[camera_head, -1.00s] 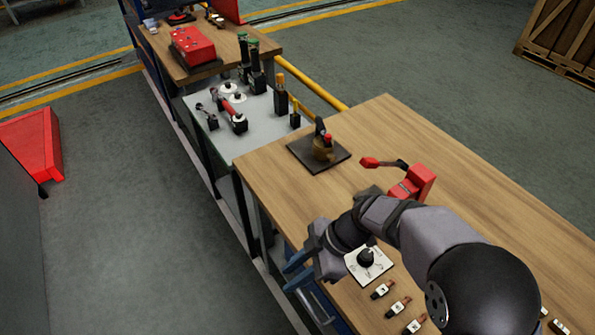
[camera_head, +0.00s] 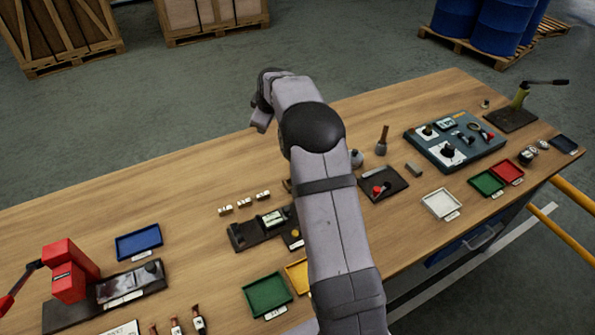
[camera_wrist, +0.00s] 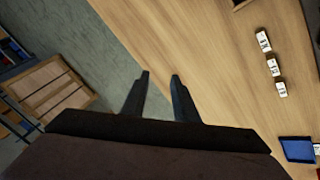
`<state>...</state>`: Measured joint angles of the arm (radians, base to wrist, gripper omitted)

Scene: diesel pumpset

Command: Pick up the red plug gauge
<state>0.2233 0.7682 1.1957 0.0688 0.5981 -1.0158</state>
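I cannot pick out the red plug gauge for certain. In the head view, several small upright pieces with reddish-brown tops and white tags (camera_head: 175,326) stand at the bottom left, cut by the frame edge. A red knob (camera_head: 377,190) sits on a dark plate right of my arm. My gripper (camera_wrist: 160,75) is open and empty in the wrist view, above the bench's far edge. In the head view its fingers are hidden behind my wrist at the far side of the bench.
The wooden bench (camera_head: 120,200) holds a red press (camera_head: 70,268), a blue tray (camera_head: 138,242), a green tray (camera_head: 267,296), a white tray (camera_head: 441,203) and a grey control panel (camera_head: 455,140). Small white-tagged blocks (camera_wrist: 273,67) lie in a row. Clear wood lies at the far left.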

